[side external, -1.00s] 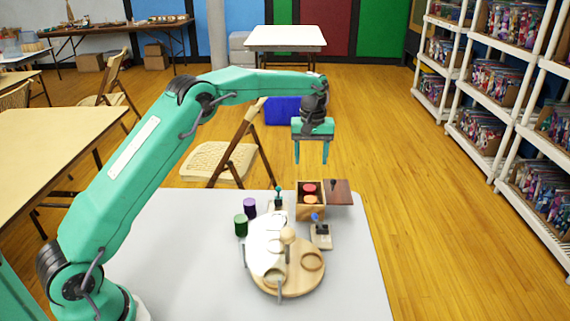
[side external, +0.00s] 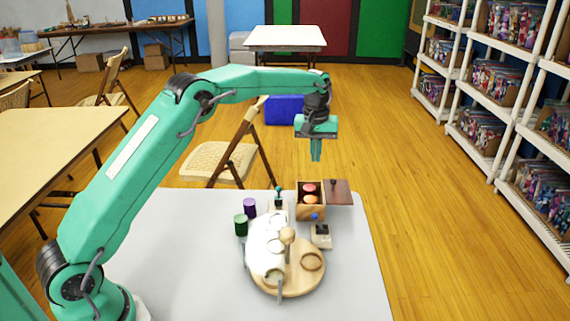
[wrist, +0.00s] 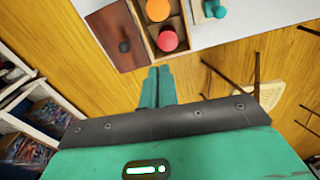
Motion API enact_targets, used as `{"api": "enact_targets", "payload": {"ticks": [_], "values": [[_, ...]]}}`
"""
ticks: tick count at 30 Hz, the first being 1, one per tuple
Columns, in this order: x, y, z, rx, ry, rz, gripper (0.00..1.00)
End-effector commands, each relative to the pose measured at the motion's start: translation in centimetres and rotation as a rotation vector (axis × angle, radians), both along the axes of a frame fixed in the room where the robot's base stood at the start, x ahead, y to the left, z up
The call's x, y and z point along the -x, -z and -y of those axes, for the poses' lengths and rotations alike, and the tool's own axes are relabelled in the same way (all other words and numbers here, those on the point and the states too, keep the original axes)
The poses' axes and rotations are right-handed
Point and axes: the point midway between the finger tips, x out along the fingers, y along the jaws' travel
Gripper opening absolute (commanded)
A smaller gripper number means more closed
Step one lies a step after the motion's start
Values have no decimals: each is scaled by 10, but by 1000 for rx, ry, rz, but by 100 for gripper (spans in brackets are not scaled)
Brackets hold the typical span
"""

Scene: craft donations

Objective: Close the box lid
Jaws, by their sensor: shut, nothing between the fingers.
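The wooden box (side external: 311,213) stands at the far right part of the grey table, with a red and an orange round item inside. Its dark brown lid (side external: 339,197) is swung open to the right, lying out flat beside the box with a dark knob on it. In the wrist view the lid (wrist: 107,28) is left of the open box (wrist: 186,22). My gripper (side external: 316,158) hangs above and beyond the box, apart from it, pointing down. Its fingers (wrist: 158,72) are together and empty.
A round wooden board (side external: 290,286) with a ring and a white object stands in front of the box. Green (side external: 241,225) and purple (side external: 250,207) cylinders stand left. A small joystick device (side external: 321,235) is near the box front. The air around my gripper is free.

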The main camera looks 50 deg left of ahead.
Motion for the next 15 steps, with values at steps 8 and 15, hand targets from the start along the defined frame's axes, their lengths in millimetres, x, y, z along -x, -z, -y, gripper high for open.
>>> {"api": "enact_targets", "payload": {"ticks": [8,15], "values": [[-24,-33,34,-43,317,182,0],[-36,-51,51,-84,488,278,0]]}}
